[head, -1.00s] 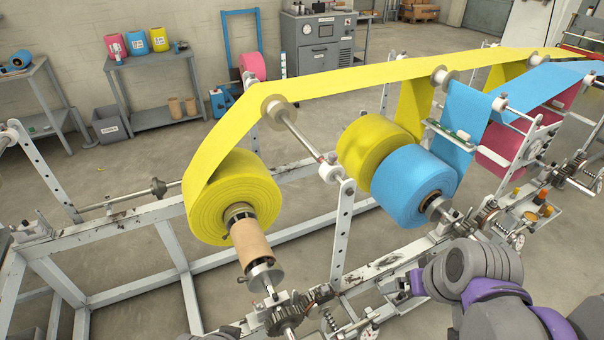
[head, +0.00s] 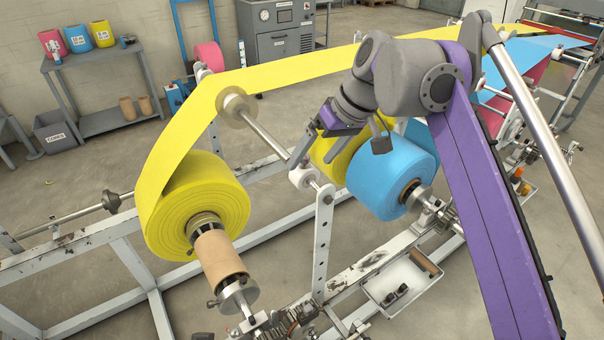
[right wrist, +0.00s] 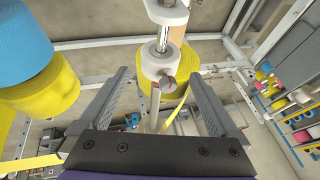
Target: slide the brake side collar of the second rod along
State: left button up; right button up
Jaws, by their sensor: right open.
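A guide rod (head: 262,133) crosses under the yellow web. A pale collar (head: 236,104) sits at its far end. A white brake side collar (head: 304,178) sits at its near end, close to the perforated upright (head: 322,235). In the right wrist view this white collar (right wrist: 163,67) has a red-tipped screw, and bare rod (right wrist: 162,38) shows beyond it. My right gripper (head: 318,152) is above the rod, beside the white collar and apart from it. It is open and empty; in the right wrist view its fingers (right wrist: 158,88) stand either side of the collar. My left gripper is not seen.
A yellow roll (head: 190,205) with a cardboard core (head: 220,257) is at the left of the rod. A blue roll (head: 385,180) and another yellow roll (head: 333,150) are close at the right. The yellow web (head: 285,75) runs above. A tray (head: 372,295) is below.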

aim_at(303, 171)
jog(key=x, duration=0.5)
jog(key=shift+w+a+f+b, duration=0.1)
jog(key=shift+f+b, duration=0.15)
jog(key=shift+b, duration=0.1)
grip_shut()
jog(key=shift+w, duration=0.1)
